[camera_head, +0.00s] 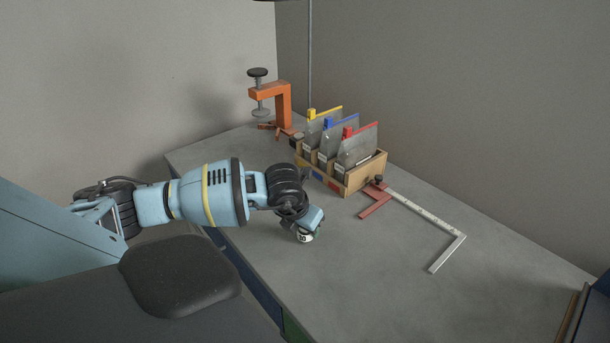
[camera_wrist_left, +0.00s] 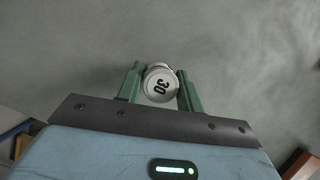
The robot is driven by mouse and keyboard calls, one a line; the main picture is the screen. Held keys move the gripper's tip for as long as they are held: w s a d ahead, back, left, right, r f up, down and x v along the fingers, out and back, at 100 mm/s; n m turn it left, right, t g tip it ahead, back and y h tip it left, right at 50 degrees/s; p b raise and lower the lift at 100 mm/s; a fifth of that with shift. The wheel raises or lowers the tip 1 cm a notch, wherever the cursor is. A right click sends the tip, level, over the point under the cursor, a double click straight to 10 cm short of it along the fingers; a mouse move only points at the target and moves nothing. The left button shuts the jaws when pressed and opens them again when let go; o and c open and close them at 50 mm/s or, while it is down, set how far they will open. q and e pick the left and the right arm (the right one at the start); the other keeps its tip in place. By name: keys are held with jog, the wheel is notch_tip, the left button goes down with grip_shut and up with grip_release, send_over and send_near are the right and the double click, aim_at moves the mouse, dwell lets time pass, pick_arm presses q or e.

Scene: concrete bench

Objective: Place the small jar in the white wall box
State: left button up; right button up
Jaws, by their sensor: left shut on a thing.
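The small jar (camera_head: 305,236) is pale, with a dark "30" on it. In the head view it shows at the end of my left arm, low over or on the bench; I cannot tell whether it touches the surface. In the left wrist view the jar (camera_wrist_left: 160,84) sits between the two green fingers of my left gripper (camera_wrist_left: 160,88), which is shut on it. In the head view much of the left gripper (camera_head: 308,226) hides behind its own wrist. No white wall box shows in either view. My right gripper is not in view.
The grey bench (camera_head: 350,270) is clear in front. A wooden rack (camera_head: 350,180) with several grey plates with coloured tops stands behind the gripper. An orange clamp (camera_head: 284,105) is at the back. A red and silver caliper-like tool (camera_head: 425,212) lies to the right.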

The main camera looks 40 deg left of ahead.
pick_arm(q)
jog(key=shift+f, duration=0.2)
jog(key=o, duration=1.1)
jog(key=shift+r, duration=0.45)
jog(key=v, duration=1.1)
jog(key=shift+s+r, duration=0.15)
jog(key=shift+r, duration=0.1)
